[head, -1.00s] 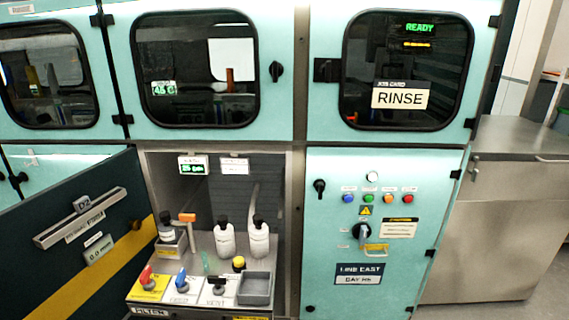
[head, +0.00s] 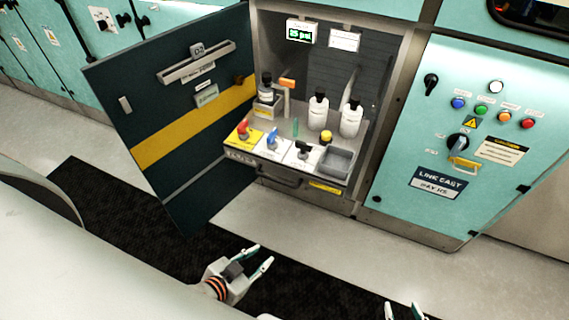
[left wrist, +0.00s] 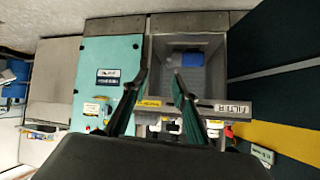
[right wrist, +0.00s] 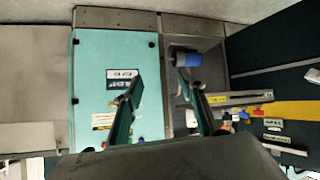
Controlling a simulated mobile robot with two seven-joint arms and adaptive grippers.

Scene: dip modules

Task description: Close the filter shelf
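The filter shelf (head: 292,157) is a grey tray pulled out of an open cabinet bay. Its front edge carries coloured levers and a FILTER label, readable upside down in the left wrist view (left wrist: 240,108). A dark handle (head: 278,179) shows at the front below the levers. White bottles, a small jar and a grey bin stand on the shelf. My left gripper (head: 258,258) is open and empty, low in front of the cabinet. My right gripper (head: 405,312) is open and empty; only its fingertips show at the bottom edge of the head view. Neither touches the shelf.
A dark door (head: 190,120) with a yellow stripe stands wide open to the left of the bay. A teal panel (head: 440,150) with buttons is on the right. A blue cylinder (right wrist: 188,59) shows inside the bay in the wrist views. The floor in front is clear.

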